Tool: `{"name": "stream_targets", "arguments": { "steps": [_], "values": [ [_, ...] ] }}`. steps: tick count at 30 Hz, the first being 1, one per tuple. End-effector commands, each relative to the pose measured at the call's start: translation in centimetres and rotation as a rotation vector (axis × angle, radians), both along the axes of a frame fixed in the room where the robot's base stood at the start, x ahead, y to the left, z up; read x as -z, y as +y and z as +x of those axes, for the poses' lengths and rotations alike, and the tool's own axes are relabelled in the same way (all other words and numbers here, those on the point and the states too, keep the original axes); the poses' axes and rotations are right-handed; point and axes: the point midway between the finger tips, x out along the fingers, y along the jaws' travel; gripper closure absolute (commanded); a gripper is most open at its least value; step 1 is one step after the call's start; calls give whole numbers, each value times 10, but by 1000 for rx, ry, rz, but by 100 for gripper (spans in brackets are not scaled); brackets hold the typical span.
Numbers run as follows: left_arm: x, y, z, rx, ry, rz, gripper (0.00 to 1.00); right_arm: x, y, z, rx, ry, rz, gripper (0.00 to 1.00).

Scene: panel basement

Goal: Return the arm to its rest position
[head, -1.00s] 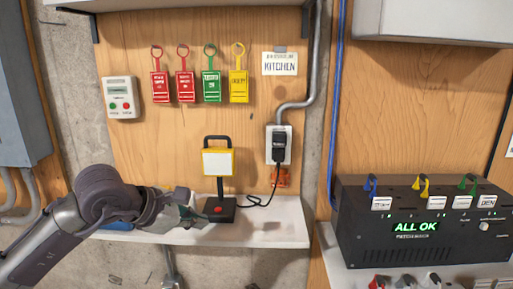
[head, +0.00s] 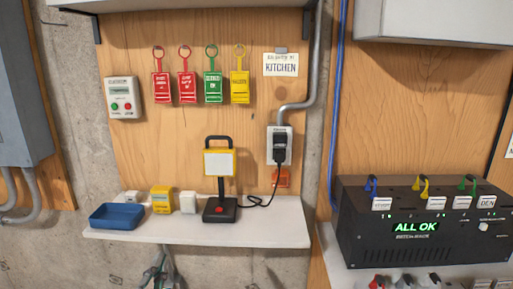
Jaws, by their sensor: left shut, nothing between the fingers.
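My left gripper (head: 158,274) shows only in part at the bottom of the head view, below the front edge of the white shelf (head: 265,232). It is shut and holds nothing. It is apart from everything on the shelf. The rest of the left arm is out of the picture. My right gripper is not in view.
The shelf bears a blue tray (head: 116,216), a yellow box (head: 162,199), a white block (head: 188,202) and a yellow-framed lamp (head: 219,163) plugged into the wall outlet (head: 279,146). A black box (head: 420,222) reading "ALL OK" stands right. Tags (head: 213,87) hang above.

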Motion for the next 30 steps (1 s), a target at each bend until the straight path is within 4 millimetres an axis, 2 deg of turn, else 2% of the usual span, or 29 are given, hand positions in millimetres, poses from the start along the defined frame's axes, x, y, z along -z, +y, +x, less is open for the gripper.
{"name": "stream_targets", "arguments": {
  "steps": [1,3,6,9,12,15,23,24,30],
  "values": [
    [37,11,-12,-45,136,-93,100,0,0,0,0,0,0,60],
    [85,23,-32,-107,323,-213,100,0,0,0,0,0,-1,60],
    [144,30,-71,-184,569,-352,100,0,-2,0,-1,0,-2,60],
    [185,30,-110,-240,762,-448,100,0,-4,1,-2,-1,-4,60],
    [214,27,-145,-282,919,-518,100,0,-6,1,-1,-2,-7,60],
    [233,23,-177,-318,1049,-572,100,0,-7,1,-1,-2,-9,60],
    [264,8,-255,-387,1343,-674,100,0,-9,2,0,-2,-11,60],
    [279,8,-247,-388,1339,-667,100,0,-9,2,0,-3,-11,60],
    [338,6,-235,-393,1359,-658,100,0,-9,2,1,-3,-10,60]
  ]
}}
